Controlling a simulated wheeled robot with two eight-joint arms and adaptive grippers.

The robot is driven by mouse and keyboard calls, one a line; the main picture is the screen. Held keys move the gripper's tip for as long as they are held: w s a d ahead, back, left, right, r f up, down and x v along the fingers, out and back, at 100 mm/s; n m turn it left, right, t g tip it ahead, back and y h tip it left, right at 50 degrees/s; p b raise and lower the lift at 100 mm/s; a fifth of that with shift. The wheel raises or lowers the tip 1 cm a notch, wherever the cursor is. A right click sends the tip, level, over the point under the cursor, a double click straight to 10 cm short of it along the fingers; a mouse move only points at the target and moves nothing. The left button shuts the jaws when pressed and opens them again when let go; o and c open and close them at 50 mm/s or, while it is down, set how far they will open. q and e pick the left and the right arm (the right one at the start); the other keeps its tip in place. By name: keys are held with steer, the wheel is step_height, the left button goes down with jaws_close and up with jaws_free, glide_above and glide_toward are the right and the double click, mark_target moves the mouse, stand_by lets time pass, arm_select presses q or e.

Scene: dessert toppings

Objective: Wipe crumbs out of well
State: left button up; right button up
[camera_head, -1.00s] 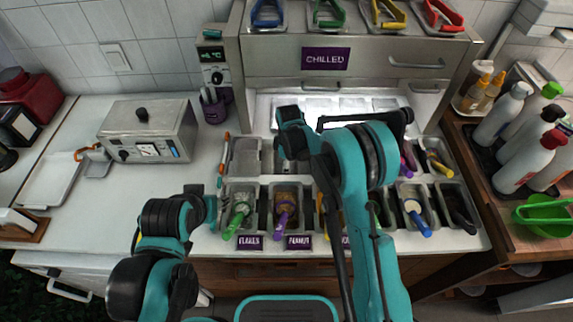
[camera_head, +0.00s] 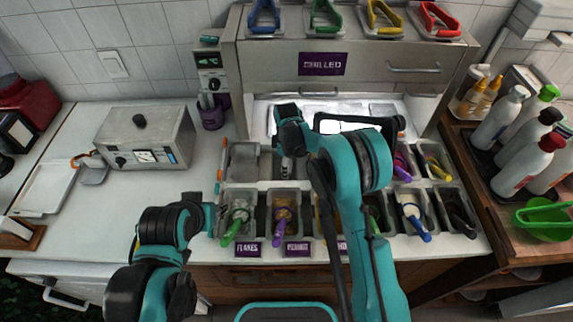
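The topping rail holds two rows of grey wells. A grey well (camera_head: 243,162) at the back left looks empty; the well to its right is partly covered by my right arm. No crumbs can be made out at this size. My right arm reaches over the rail from the front, and its wrist hangs over the back row. A small pale part below the wrist, likely my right gripper (camera_head: 286,167), points down into the back row; its fingers and anything held are unclear.
Front wells hold a green-handled scoop (camera_head: 236,222), a purple-handled one (camera_head: 282,222) and a blue-handled one (camera_head: 416,224). A chilled cabinet (camera_head: 340,64) stands behind. A metal box (camera_head: 147,137) stands left; bottles (camera_head: 527,166) stand right. The left counter has free room.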

steer(key=shift+s, duration=1.6)
steer(key=shift+w+a, duration=0.25)
steer(key=shift+w, duration=0.3)
steer(key=shift+w+a, duration=0.25)
steer(key=shift+w, duration=0.25)
steer(key=shift+r, duration=0.1)
step_height(320, 180, up, 13)
steer(key=p, duration=0.7)
